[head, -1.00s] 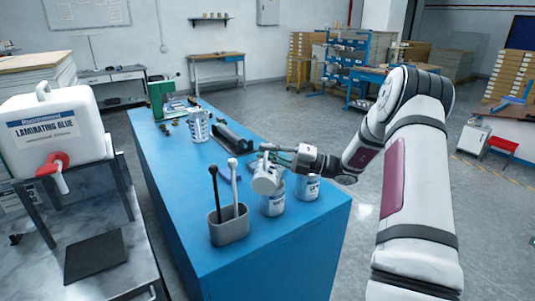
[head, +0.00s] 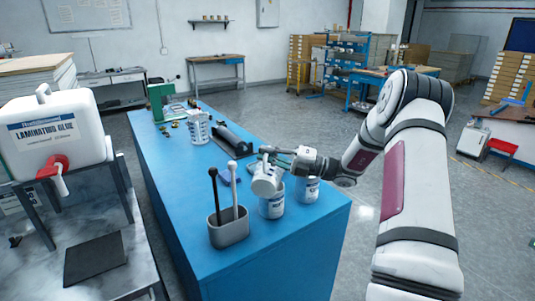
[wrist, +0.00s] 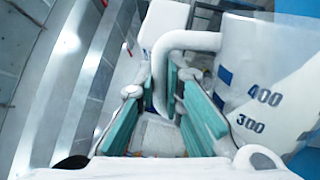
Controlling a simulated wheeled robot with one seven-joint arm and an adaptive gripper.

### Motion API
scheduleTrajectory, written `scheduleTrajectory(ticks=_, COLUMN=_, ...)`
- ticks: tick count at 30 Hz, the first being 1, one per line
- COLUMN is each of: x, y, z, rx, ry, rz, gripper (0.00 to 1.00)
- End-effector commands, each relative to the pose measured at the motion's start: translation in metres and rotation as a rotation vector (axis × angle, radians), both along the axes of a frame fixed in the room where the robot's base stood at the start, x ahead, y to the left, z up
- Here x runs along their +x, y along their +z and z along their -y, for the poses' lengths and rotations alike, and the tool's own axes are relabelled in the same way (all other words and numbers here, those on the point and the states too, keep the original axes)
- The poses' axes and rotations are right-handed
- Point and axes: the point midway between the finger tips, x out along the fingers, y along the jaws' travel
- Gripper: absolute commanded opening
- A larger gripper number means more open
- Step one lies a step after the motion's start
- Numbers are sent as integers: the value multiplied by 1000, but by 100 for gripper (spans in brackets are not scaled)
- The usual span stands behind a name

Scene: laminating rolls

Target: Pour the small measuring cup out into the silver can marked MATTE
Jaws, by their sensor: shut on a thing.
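My gripper (head: 275,160) is shut on the handle of a white measuring cup (head: 266,181). In the wrist view the handle (wrist: 187,42) runs between the green finger pads, and the cup wall (wrist: 262,75) shows the marks 400 and 300. In the head view the cup is tilted, just above the nearer silver can (head: 272,206). A second similar can (head: 307,190) stands behind it to the right. The can labels are too small to read, so I cannot tell which is MATTE. The cup's contents and any stream are not visible.
A grey holder (head: 229,227) with a black and a white stirrer stands left of the near can. A larger marked measuring cup (head: 198,127) and a dark roller (head: 232,141) are farther back on the blue bench (head: 178,185). The bench's front right is clear.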

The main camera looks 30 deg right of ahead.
Motion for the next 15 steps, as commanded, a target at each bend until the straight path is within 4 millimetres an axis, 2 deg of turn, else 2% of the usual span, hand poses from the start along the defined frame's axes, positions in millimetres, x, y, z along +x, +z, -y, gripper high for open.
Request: scheduleTrajectory(ticks=15, x=5, y=4, z=4, rx=34, ry=0, rz=-36, gripper=0)
